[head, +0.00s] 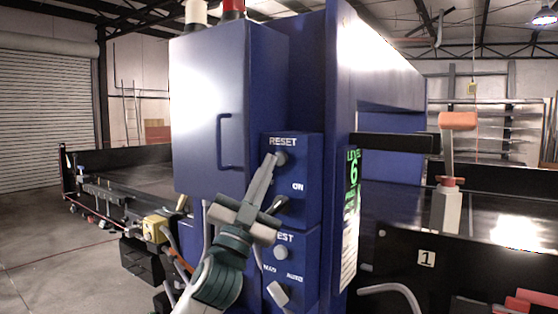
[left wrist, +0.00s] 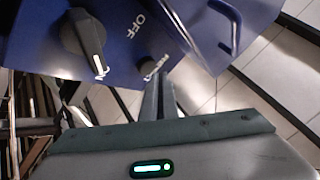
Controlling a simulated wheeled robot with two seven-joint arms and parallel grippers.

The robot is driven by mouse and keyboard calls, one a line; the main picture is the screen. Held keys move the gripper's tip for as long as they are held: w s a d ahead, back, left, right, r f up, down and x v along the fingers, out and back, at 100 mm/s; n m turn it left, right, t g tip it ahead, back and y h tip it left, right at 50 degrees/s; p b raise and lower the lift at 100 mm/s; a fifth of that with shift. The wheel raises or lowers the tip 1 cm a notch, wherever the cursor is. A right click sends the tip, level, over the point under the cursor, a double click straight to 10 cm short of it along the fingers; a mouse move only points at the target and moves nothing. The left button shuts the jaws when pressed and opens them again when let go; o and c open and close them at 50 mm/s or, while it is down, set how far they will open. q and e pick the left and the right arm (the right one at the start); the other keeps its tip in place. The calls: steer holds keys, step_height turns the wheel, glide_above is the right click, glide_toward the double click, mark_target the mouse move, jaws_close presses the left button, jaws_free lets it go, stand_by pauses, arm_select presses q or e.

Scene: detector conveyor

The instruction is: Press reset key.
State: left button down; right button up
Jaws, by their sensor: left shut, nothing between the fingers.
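The reset key (head: 281,158) is a round grey button under the white RESET label on the blue control box (head: 309,165). In the left wrist view the key (left wrist: 148,67) is a dark round button beside its label. My left gripper (head: 272,157) is shut and empty, its fingertips at the left edge of the key in the head view. In the left wrist view the fingers (left wrist: 158,78) point at the panel just beside the key. I cannot tell whether they touch it. My right gripper is not in view.
A rotary switch (left wrist: 84,40) with ON and OFF marks sits near the key. Below are a TEST button (head: 281,253) and a MAN/AUTO switch (head: 278,293). A blue cabinet with a door handle (head: 222,140) stands above left. A conveyor (head: 110,195) runs at left.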

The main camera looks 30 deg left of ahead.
arm_select(q)
steer(key=shift+s, duration=0.1)
steer(key=shift+s+a+p, duration=0.2)
steer(key=shift+s+p, duration=0.1)
steer(key=shift+s, duration=2.15)
